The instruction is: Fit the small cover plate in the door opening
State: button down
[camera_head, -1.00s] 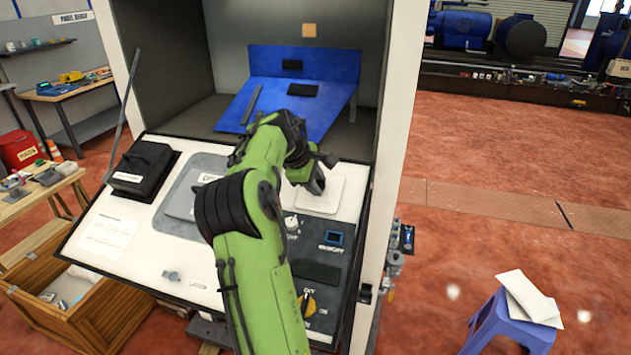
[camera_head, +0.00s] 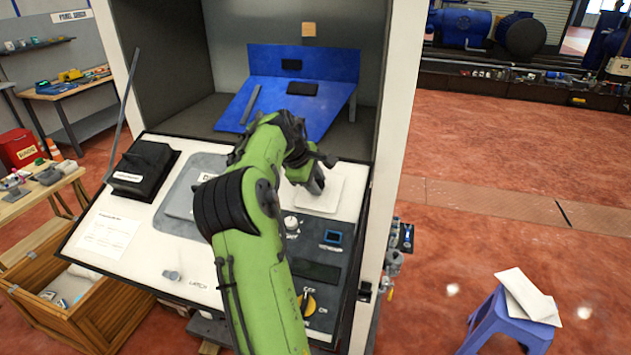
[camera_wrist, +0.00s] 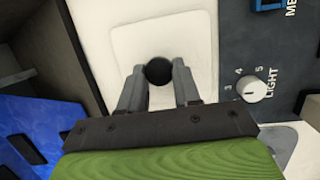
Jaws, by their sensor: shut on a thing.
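The small cover plate (camera_wrist: 122,42) is a pale, near-square plate with rounded corners and a round black knob (camera_wrist: 159,71). In the wrist view my gripper (camera_wrist: 159,82) is shut on that knob, one finger on each side. In the head view the plate (camera_head: 322,194) lies at or against the upper right of the white door panel (camera_head: 140,255), partly hidden by my gripper. The plate covers the spot below it, so I cannot tell whether it is seated in the opening or only resting over it.
A dark control strip with a dial (camera_wrist: 252,89) runs close beside the plate. A black box (camera_head: 142,170) sits at the panel's left. The cabinet holds a blue sloped board (camera_head: 300,75). A blue stool (camera_head: 500,325) with pale sheets stands at right.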

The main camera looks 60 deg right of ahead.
jog(key=shift+d+f, duration=0.1)
jog(key=shift+f, duration=0.3)
dwell(0.6)
jog(key=c, duration=0.7)
grip_release()
jog(key=shift+o, duration=0.4)
jog(key=o, duration=0.4)
jog(key=shift+r, duration=0.1)
jog(key=shift+p+v, duration=0.8)
jog(key=shift+v, duration=2.15)
